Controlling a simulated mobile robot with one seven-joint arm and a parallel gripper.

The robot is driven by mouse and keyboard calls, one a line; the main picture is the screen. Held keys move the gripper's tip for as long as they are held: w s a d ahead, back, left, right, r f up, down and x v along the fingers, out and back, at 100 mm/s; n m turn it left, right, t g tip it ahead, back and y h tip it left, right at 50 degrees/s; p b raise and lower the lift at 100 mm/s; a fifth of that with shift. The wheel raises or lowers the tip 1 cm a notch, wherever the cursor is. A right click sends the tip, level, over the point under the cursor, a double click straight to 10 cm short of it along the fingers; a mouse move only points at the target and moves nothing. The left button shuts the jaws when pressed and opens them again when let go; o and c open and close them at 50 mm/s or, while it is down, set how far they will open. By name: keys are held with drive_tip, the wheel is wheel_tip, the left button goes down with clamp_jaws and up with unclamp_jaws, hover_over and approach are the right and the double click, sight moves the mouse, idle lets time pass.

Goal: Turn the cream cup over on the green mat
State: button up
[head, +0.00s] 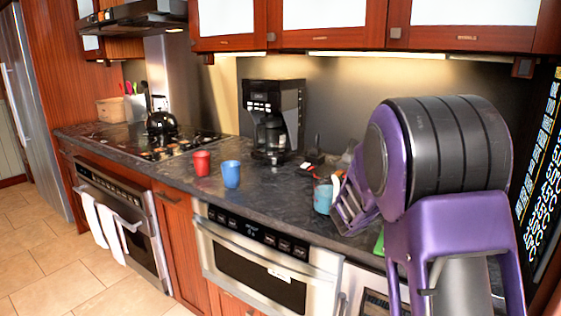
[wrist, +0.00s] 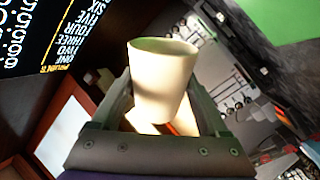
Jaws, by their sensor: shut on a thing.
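The cream cup (wrist: 165,78) is between the two fingers of my gripper (wrist: 160,92) in the wrist view. The fingers are shut on its sides. Its wide open rim points to the top of the wrist picture, away from my palm, and its narrower end is toward the palm. A green surface (wrist: 272,18), likely the green mat, is at the top right of the wrist view, apart from the cup. In the head view only a small green patch (head: 379,243) shows beside my purple arm, which hides the rest. I cannot make out the cream cup there.
A red cup (head: 201,163) and a blue cup (head: 231,174) stand on the dark counter (head: 185,180). A black coffee maker (head: 272,120) is behind them. A teal container (head: 323,197) stands left of my arm. A kettle (head: 161,121) is on the stove.

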drive_tip(key=shift+m, duration=0.9)
drive_tip(key=shift+m, duration=1)
drive_tip(key=m, duration=0.4)
